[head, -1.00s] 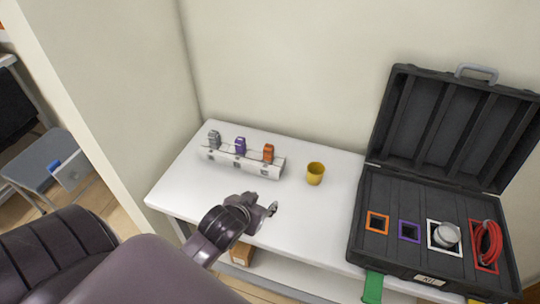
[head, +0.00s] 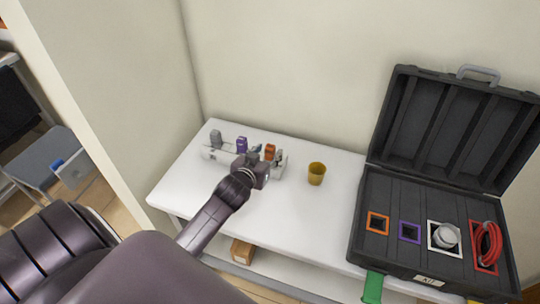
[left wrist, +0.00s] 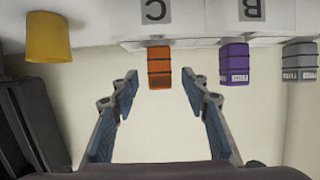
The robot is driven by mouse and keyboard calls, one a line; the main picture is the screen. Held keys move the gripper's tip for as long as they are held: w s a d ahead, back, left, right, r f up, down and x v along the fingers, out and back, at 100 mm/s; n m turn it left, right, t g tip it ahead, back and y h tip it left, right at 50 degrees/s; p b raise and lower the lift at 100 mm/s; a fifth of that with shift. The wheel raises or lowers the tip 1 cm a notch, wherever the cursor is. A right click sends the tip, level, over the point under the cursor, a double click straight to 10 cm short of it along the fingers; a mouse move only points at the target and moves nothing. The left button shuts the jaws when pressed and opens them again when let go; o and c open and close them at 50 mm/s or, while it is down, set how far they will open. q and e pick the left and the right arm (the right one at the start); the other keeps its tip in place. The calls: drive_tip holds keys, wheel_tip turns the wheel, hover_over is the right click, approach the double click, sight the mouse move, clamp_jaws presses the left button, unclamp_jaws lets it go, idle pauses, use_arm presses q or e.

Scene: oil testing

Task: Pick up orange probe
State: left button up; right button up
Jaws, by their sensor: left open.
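The orange probe (head: 270,151) stands in the right end of a white holder (head: 216,155) on the white table. In the left wrist view the orange probe (left wrist: 159,67) shows between the fingertips, a little beyond them. My left gripper (head: 268,158) is open and empty, at the front of the holder by the orange probe. Its two fingers also frame the probe in the left wrist view (left wrist: 158,88). A purple probe (head: 242,144) and a grey probe (head: 216,139) stand to the left in the same holder. My right gripper is not in view.
A yellow cup (head: 317,174) stands right of the holder. An open black case (head: 393,254) with coloured square slots lies at the table's right. The table's front middle is clear. A wall (head: 290,70) rises behind.

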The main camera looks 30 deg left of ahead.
use_arm(q)
drive_tip(key=shift+x, duration=1.35)
clamp_jaws()
